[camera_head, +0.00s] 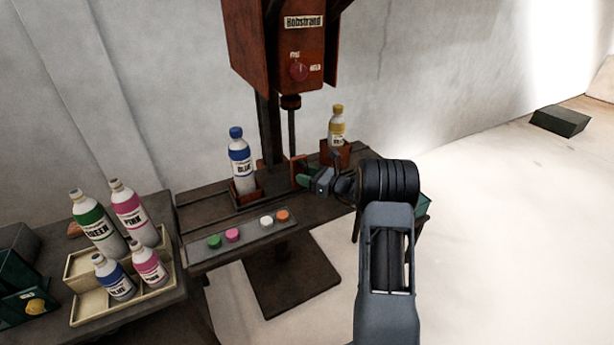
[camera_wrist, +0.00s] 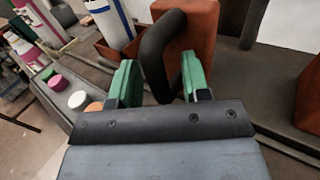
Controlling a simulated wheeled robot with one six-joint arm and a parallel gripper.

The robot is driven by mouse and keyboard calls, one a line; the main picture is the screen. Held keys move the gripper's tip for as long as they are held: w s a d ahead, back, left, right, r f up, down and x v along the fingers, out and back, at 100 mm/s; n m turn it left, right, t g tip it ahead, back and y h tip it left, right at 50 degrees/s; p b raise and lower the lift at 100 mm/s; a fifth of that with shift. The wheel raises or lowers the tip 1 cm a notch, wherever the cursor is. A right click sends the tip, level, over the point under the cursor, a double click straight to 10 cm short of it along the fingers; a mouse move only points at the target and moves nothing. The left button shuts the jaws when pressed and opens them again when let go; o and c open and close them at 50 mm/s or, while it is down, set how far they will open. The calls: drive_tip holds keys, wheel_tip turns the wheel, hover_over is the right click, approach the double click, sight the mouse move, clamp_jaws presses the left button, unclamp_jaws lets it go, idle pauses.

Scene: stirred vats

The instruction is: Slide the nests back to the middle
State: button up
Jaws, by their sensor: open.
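The left nest (camera_head: 246,196) is a rusty-red holder on the machine's slotted table (camera_head: 205,213), with a blue-labelled bottle (camera_head: 241,165) upright in it. In the wrist view this red block (camera_wrist: 196,32) carries a black bent handle (camera_wrist: 157,50). My gripper (camera_head: 304,181) is open at this block. Its green fingers (camera_wrist: 160,80) lie either side of the handle's lower part; I cannot tell whether they touch it.
The red-brown machine head (camera_head: 280,45) and its spindle hang above the table. A strip with several coloured caps (camera_head: 248,232) lies along the front edge. A pale crate (camera_head: 85,311) of several bottles stands at left. Floor at right is clear except a dark box (camera_head: 560,121).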

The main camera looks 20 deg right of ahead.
drive_tip(key=b+v, duration=0.1)
drive_tip(key=v, duration=1.2)
drive_tip(key=shift+s+d, duration=0.25)
drive_tip(key=shift+s, duration=0.1)
drive_tip(key=shift+f, duration=0.15)
drive_tip(key=s+a+f+n+g, duration=0.2)
drive_tip(key=s+f+n+g, duration=0.1)
drive_tip(key=f+g, duration=0.15)
drive_tip(key=s+a+r+n+g+h+p, duration=0.2)
drive_tip(key=s+a+n+g+h, duration=0.2)
drive_tip(key=s+a+n+g, duration=0.45)
drive_tip(key=s+a+r+n+t+h+p, duration=0.1)
drive_tip(key=s+a+r+n+h+p, duration=0.1)
drive_tip(key=s+a+r+n+h, duration=0.2)
drive_tip(key=s+a+r+n+t+h+p, duration=0.2)
drive_tip(key=s+a+r+n, duration=0.3)
drive_tip(key=r+n, duration=0.6)
drive_tip(key=shift+s+r+n+h+p, duration=0.15)
drive_tip(key=shift+s+n+h+p, duration=0.55)
drive_tip(key=shift+s+n+h, duration=0.3)
drive_tip(key=shift+s+m, duration=0.15)
drive_tip(key=shift+m, duration=0.1)
